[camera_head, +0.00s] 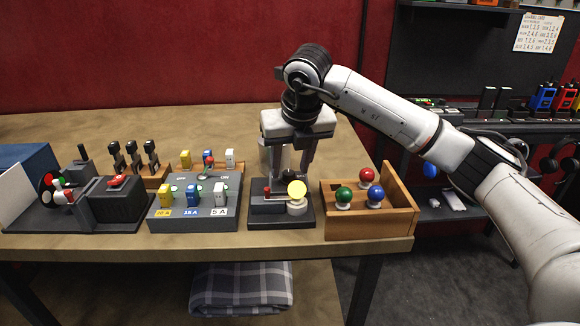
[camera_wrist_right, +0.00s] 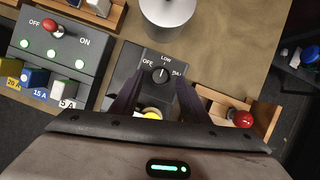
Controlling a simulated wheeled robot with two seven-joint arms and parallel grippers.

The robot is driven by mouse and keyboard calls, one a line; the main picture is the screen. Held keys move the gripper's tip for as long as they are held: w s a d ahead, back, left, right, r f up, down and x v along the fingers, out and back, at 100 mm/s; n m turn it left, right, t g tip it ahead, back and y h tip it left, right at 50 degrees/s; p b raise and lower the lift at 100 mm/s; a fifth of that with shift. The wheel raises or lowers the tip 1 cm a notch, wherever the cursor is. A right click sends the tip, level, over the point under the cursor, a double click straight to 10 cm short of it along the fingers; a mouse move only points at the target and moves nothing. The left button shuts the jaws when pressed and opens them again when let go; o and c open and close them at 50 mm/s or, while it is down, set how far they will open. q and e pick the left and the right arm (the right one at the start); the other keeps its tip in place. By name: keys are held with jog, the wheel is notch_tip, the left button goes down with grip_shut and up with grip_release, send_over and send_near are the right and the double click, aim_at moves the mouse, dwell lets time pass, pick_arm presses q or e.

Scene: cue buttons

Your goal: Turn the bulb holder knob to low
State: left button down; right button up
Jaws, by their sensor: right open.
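The bulb holder (camera_head: 262,222) is a dark box near the table's front edge, with a lit yellow bulb (camera_head: 297,189) and a small red lever. Its round black knob (camera_wrist_right: 160,77) shows in the right wrist view, between OFF at left and LOW above; its white mark looks turned up toward LOW. My right gripper (camera_head: 290,174) is over the back of the holder, pointing down. Its jaws are open, one finger on each side of the knob in the wrist view; I cannot tell if they touch it. My left gripper is not in view.
A wooden box (camera_head: 398,217) with red, green and blue bulbs stands close on the right. A grey fuse panel (camera_head: 170,220) with an OFF/ON switch stands on the left. A metal cylinder (camera_wrist_right: 167,20) stands behind the holder. Bare table lies further back.

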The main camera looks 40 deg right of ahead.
jog(key=v, duration=0.9)
jog(key=shift+r, duration=0.1)
